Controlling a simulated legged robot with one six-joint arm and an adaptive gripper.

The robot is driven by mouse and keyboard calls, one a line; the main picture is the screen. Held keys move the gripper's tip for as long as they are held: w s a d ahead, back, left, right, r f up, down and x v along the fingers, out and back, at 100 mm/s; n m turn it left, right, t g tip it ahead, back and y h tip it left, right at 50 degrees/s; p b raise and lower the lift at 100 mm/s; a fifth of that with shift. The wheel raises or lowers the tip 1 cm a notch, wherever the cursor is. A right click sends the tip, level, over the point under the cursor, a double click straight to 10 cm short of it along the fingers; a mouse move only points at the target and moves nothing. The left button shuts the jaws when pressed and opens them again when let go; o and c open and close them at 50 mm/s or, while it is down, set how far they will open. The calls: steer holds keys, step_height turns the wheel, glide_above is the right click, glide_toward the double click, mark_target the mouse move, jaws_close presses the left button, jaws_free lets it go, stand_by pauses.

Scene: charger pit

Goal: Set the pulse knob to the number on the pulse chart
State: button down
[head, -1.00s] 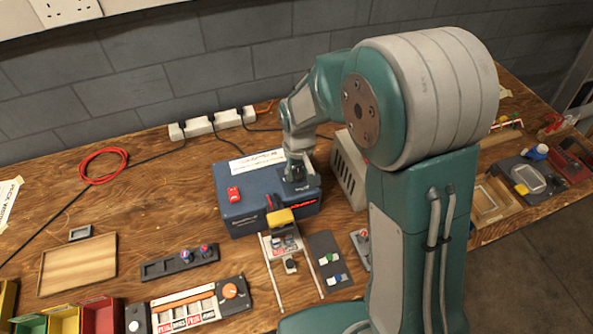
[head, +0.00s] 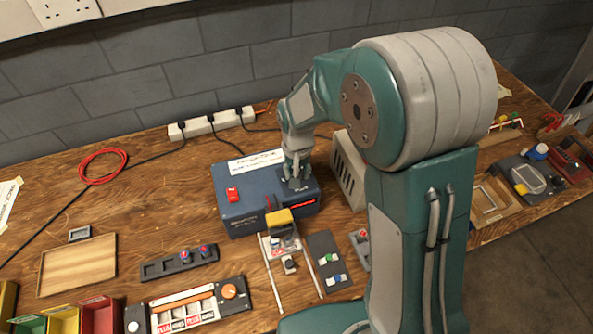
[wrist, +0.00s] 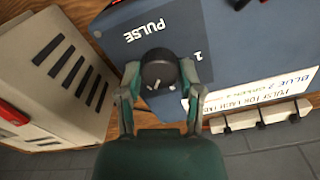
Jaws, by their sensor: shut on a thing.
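The pulse knob (wrist: 158,70) is a round black knob with a pale mark, on the top of the blue box (head: 247,206) beside the printed word PULSE. My gripper (wrist: 160,78) points down at it, one finger on each side, shut on the knob. In the head view my gripper (head: 296,181) hides most of the knob at the box's right part. The pulse chart (wrist: 245,92) is a white label by the box's back edge; it also shows in the head view (head: 257,163). A numeral shows beside the knob.
A grey vented box (head: 347,170) stands close on the right of the blue box. A red switch (head: 232,194) is on the blue box's left top. A white power strip (head: 211,122) lies behind. Trays and small panels lie in front.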

steer(key=shift+s, duration=0.1)
steer(key=shift+c, duration=1.3)
jaws_free()
step_height(320, 180, up, 12)
steer(key=shift+a, duration=0.1)
